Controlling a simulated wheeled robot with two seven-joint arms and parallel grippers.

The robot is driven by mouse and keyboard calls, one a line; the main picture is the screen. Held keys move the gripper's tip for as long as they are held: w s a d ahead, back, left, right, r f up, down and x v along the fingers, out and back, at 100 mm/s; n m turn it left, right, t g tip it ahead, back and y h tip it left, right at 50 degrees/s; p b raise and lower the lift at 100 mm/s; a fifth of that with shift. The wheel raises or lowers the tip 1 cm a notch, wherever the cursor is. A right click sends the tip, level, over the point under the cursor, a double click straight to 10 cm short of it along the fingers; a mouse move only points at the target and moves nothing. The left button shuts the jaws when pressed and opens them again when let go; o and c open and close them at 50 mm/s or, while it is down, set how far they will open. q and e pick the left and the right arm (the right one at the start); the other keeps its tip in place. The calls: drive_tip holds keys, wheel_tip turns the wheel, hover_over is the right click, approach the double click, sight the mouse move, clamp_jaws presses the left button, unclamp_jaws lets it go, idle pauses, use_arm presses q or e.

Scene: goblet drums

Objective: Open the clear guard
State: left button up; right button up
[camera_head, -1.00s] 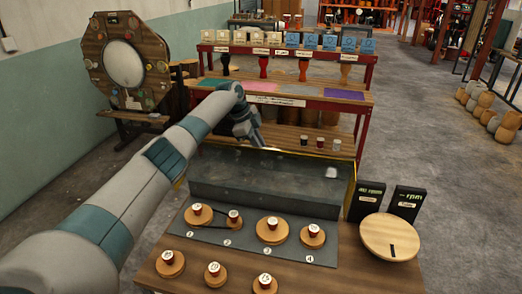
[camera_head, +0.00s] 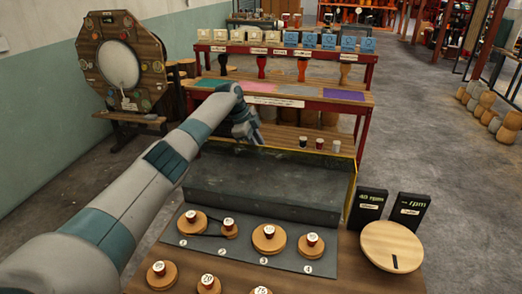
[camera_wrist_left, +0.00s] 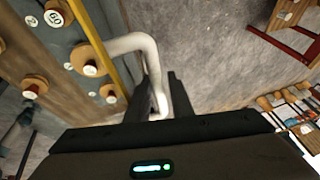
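The clear guard (camera_head: 354,180) is a see-through pane with thin yellow edging. It shows at the back and right side of the dark block on the bench; its angle is hard to tell. In the left wrist view its yellow edge (camera_wrist_left: 91,42) runs beside the wooden pulleys. A bent pale handle (camera_wrist_left: 135,41) comes from near that edge and passes between the dark fingers of my left gripper (camera_wrist_left: 157,98), which appear closed around it. In the head view my left gripper (camera_head: 252,135) is at the guard's top back edge, its fingertips partly hidden. My right gripper is out of view.
The dark block (camera_head: 265,182) sits behind a grey plate (camera_head: 245,255) with several pulleys. Two black rpm displays (camera_head: 370,206) (camera_head: 409,212) and a round wooden disc (camera_head: 392,246) stand at right. A red-legged shelf (camera_head: 361,115) is behind the bench.

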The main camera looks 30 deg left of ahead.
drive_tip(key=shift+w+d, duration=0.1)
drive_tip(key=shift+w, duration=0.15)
use_arm(q)
drive_tip(key=shift+r, duration=0.1)
